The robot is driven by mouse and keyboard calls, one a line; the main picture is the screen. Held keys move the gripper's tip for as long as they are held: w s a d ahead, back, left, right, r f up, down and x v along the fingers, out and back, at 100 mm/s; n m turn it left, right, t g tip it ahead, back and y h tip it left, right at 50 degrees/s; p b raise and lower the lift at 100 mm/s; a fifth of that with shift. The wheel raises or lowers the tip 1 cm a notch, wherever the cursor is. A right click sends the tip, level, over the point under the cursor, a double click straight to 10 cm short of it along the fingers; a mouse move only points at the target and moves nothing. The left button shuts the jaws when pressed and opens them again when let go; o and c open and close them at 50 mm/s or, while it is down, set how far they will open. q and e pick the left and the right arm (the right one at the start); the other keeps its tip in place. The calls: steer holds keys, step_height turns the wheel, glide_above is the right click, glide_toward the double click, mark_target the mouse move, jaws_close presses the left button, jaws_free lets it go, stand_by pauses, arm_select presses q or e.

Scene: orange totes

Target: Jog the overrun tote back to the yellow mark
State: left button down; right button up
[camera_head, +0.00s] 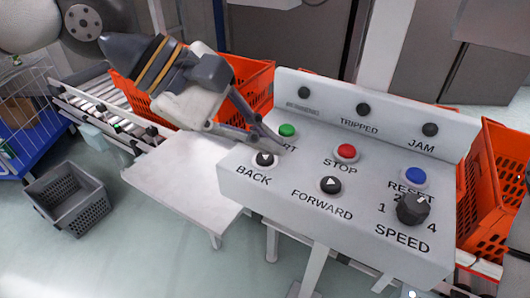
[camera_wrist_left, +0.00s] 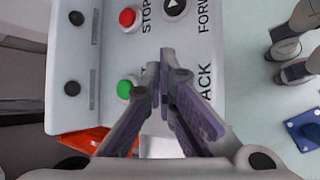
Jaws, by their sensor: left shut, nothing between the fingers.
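My left gripper (camera_head: 277,141) is shut and empty, its tips over the left end of the grey control panel (camera_head: 240,182), between the green button (camera_head: 287,130) and the black BACK button (camera_head: 264,159). In the left wrist view the closed fingers (camera_wrist_left: 165,68) point at the panel and hide the BACK button; I cannot tell whether they touch it. An orange tote (camera_head: 256,84) is on the conveyor line behind the gripper, partly hidden. Another orange tote (camera_head: 491,188) stands behind the panel's right end. I cannot see a yellow mark. My right gripper is not in view.
The panel also has a red STOP button (camera_head: 347,152), a black FORWARD button (camera_head: 330,185), a blue RESET button (camera_head: 415,176) and a SPEED knob (camera_head: 411,209). The TRIPPED (camera_head: 363,109) and JAM (camera_head: 430,129) lamps look dark. A grey crate (camera_head: 70,199) sits on the floor.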

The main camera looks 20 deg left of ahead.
mark_target(264, 161)
arm_select(q)
steer(key=shift+r, duration=2.8)
